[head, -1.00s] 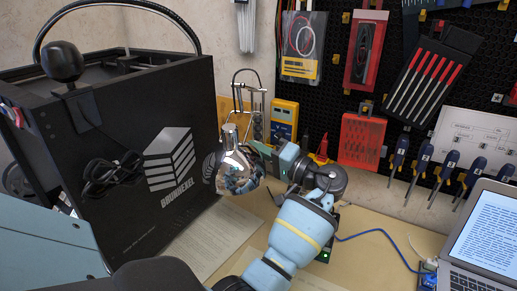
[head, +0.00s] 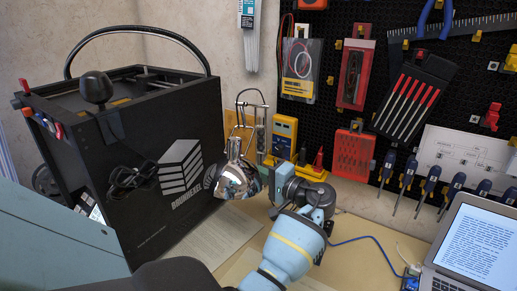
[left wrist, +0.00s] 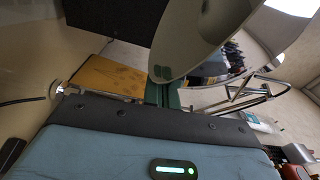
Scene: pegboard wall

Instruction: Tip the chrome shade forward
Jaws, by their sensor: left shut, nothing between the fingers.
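The chrome shade (head: 232,180) hangs on its lamp arm (head: 240,120) beside the black box, neck up and mouth angled down in the head view. In the left wrist view the shade (left wrist: 200,38) fills the upper middle, its pale rim close to the camera. My left gripper (head: 264,178) is at the right side of the shade, its tips mostly hidden behind it. In the left wrist view the shut green fingers (left wrist: 163,94) are empty and reach up to the shade's rim; I cannot tell whether they touch it. My right gripper is not in view.
The black box (head: 135,215) stands close left of the shade. A yellow multimeter (head: 284,135) and the tool-hung pegboard (head: 335,105) are behind. A laptop (head: 478,245) and a blue cable (head: 375,240) lie right. Paper (head: 215,235) lies on the table below.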

